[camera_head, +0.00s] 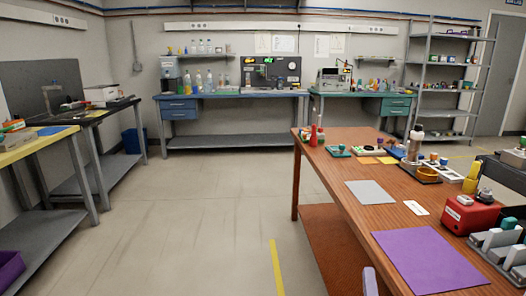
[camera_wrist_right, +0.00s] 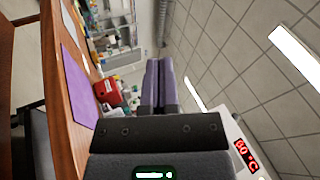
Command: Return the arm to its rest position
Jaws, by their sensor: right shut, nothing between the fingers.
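My right gripper (camera_head: 370,281) shows only as a small purple-grey fingertip at the bottom edge of the head view, beside the front left edge of the wooden table (camera_head: 335,175). In the right wrist view, its two purple-grey fingers (camera_wrist_right: 159,85) lie together, shut and empty. The wrist view is turned on its side, with the table at the left and the ceiling at the right. My left gripper is not in view.
A purple mat (camera_head: 430,262), a grey sheet (camera_head: 370,192) and a red device (camera_head: 468,214) lie on the table. Several small items crowd its far and right sides. The floor (camera_head: 200,225) left of the table is clear. A red-digit display (camera_wrist_right: 246,155) shows in the wrist view.

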